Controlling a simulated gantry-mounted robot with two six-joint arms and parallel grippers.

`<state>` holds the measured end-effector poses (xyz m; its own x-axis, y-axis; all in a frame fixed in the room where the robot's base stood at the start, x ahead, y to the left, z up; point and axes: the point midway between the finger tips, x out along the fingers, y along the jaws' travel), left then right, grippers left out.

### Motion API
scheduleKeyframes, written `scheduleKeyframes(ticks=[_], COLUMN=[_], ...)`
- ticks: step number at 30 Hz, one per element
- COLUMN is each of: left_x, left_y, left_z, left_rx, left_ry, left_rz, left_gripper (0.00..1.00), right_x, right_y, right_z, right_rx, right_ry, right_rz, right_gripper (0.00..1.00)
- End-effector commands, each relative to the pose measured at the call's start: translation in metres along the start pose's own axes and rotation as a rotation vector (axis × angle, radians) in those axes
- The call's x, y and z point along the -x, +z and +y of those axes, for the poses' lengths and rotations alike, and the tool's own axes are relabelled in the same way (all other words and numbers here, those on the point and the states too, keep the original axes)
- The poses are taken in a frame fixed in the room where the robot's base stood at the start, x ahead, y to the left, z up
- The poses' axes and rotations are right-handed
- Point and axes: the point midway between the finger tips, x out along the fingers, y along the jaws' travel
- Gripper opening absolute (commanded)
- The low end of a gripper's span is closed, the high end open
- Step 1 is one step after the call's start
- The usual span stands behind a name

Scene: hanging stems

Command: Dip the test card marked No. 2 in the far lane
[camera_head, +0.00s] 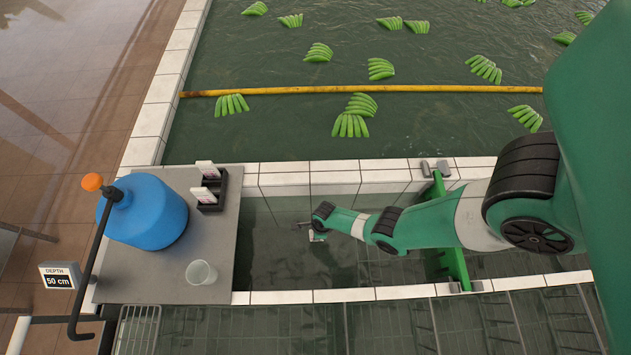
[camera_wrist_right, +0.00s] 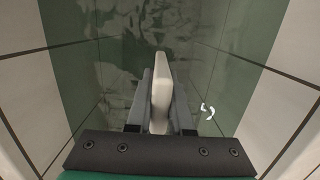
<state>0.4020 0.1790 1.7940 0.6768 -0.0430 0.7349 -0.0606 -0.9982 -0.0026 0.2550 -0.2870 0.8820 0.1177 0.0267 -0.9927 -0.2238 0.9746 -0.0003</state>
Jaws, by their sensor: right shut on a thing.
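My right gripper (camera_head: 306,227) reaches in from the right and is over the narrow channel between white tiled walls. In the wrist view the right gripper (camera_wrist_right: 160,80) is shut on a white, thin test card (camera_wrist_right: 161,95), held between its two fingers above dark green water. Two more white-topped cards (camera_head: 206,168) stand in a black rack (camera_head: 221,188) on the grey table. The far water (camera_head: 410,40) lies beyond a yellow floating bar (camera_head: 360,89). My left gripper is not in view.
A blue jug (camera_head: 150,212) with an orange knob and a clear cup (camera_head: 201,272) stand on the grey table (camera_head: 222,240). Green banana bunches (camera_head: 350,126) float in the basin. A green bracket (camera_head: 452,235) spans the channel.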

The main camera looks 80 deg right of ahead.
Motion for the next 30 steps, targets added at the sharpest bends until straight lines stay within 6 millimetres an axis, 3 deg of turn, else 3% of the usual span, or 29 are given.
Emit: scheduleKeyframes(ticks=[1,3,10,30], left_x=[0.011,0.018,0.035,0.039], left_y=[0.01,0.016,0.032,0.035], left_z=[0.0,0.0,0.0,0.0], left_rx=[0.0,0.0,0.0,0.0], left_ry=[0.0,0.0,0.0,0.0], left_rz=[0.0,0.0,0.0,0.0], left_gripper=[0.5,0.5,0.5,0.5], right_x=[-0.015,-0.024,-0.048,-0.053], right_y=[-0.002,-0.003,-0.005,-0.006], right_z=[0.0,0.0,0.0,0.0], right_rx=[0.0,0.001,0.002,0.002], right_ry=[0.0,0.0,0.0,0.0], right_rz=[0.0,0.0,0.0,0.0], right_gripper=[0.0,0.0,0.0,0.0])
